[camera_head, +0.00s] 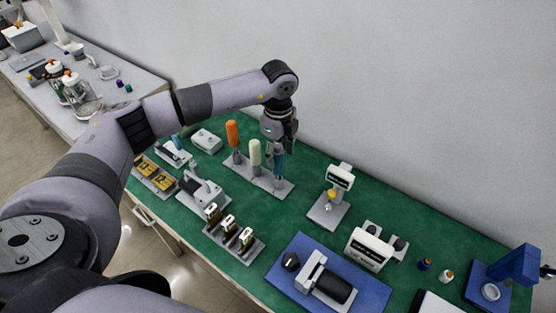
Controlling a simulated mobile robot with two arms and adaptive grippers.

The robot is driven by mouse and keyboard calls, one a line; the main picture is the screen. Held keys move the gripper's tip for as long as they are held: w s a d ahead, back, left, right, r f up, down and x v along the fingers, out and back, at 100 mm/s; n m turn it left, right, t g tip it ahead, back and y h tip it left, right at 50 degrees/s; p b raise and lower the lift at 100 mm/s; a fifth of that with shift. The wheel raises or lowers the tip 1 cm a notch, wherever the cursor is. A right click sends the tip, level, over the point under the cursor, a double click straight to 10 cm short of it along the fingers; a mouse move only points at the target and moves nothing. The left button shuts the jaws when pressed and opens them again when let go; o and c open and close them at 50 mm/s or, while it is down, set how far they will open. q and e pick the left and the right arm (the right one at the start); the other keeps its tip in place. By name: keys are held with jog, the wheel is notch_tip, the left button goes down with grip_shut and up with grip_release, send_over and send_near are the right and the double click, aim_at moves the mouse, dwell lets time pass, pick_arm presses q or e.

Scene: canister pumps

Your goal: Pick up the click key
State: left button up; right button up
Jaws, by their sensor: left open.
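My left gripper (279,146) points down over the right end of a grey rack (274,187) on the green bench mat. It is open. Three upright handled tools stand in the rack: an orange one (232,134), a cream one (255,153) and a blue one (279,168). The gripper is directly above the blue tool, and its fingers hide the top of that handle. I cannot tell whether the fingers touch it. I cannot tell for certain which tool is the click key. My right gripper is not in view.
A stand with a white head (340,178) is right of the rack. A holder with several small upright pieces (229,224) is in front. A blue base (287,279) carries a black roller device. A white wall (400,90) rises behind the green mat (297,215).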

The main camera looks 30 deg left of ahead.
aim_at(279, 163)
pick_arm(q)
jog(key=shift+f+p, duration=0.3)
jog(key=shift+f, duration=0.05)
notch_tip(279, 163, down, 4)
jog(key=shift+w+r+p, duration=0.15)
jog(key=shift+p, duration=0.55)
jog(key=shift+f, duration=0.35)
jog(key=shift+c, duration=0.3)
grip_shut()
